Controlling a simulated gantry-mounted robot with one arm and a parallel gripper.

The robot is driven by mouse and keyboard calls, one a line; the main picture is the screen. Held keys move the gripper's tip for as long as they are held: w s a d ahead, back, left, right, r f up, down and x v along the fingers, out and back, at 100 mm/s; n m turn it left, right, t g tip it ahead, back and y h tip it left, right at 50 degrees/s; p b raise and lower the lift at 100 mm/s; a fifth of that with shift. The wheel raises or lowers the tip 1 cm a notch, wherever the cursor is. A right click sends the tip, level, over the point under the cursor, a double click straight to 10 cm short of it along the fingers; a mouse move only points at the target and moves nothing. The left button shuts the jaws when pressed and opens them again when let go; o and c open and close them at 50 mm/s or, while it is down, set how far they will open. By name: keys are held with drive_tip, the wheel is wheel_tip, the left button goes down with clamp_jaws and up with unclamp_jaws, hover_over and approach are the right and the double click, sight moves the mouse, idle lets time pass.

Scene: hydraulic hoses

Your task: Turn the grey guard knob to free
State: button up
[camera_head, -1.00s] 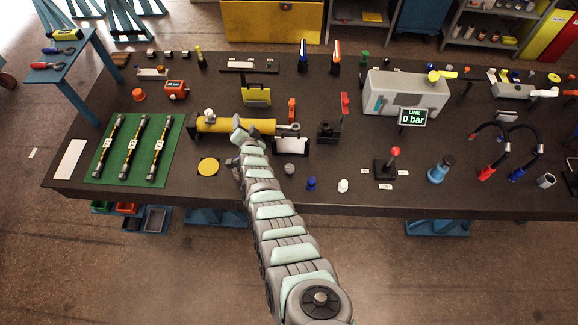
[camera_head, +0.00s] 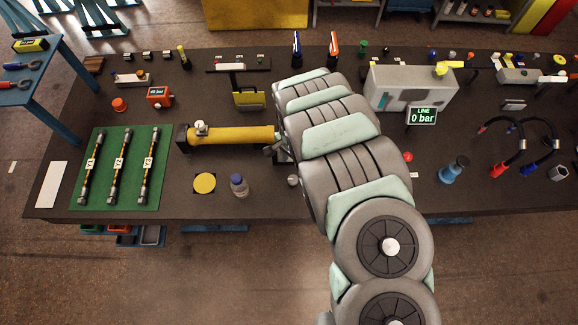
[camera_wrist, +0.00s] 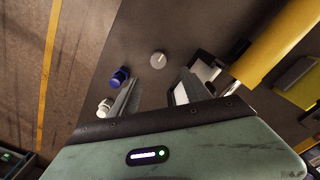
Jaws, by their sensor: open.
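The grey guard knob (camera_wrist: 158,60) is a small round knob with a pale line on its face, standing on the dark bench top in the wrist view. In the head view it (camera_head: 293,180) shows just left of my arm. My gripper (camera_wrist: 158,80) is open, its two fingers apart with nothing between them. In the wrist picture the knob lies just beyond the fingertips, roughly in line with the gap; I cannot tell the height between them. In the head view my arm hides the gripper.
A blue cap (camera_wrist: 120,77) and a white cap (camera_wrist: 104,107) stand near the left finger. A framed white plate (camera_wrist: 206,72) and the yellow cylinder (camera_wrist: 275,45) lie to the right.

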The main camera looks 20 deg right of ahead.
sight(293, 179)
drive_tip(key=f, duration=1)
drive_tip(key=shift+s+a+f, duration=0.1)
drive_tip(key=shift+s+f, duration=0.15)
clamp_jaws()
idle(0.5)
